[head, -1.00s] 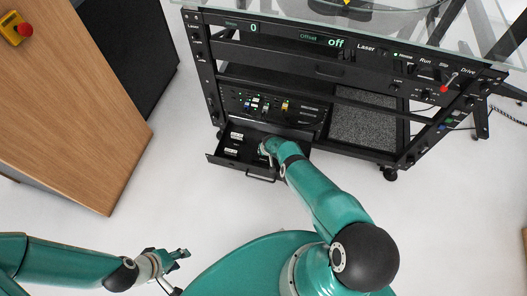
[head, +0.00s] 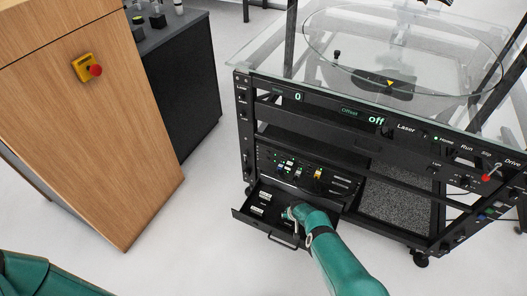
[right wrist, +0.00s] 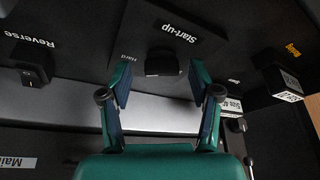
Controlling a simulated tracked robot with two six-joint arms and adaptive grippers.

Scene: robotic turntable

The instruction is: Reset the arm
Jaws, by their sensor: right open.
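My right arm reaches down into an open black drawer (head: 240,214) at the lower front of the turntable rack. In the right wrist view, my right gripper (right wrist: 160,82) is open, with its two fingers on either side of a black knob (right wrist: 163,64) on a panel labelled "Start-up" and "Hard". I cannot tell whether the fingers touch the knob. In the head view the right gripper (head: 291,214) is small and partly hidden by its own arm. Only a piece of my left arm shows at the lower left; its gripper is out of view.
The wrist view also shows a "Reverse" switch (right wrist: 31,84) and a white-labelled block (right wrist: 284,86). The rack has a glass top (head: 300,72). A wooden cabinet (head: 85,150) with a red emergency button (head: 96,70) stands left. Clear floor (head: 170,260) lies between.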

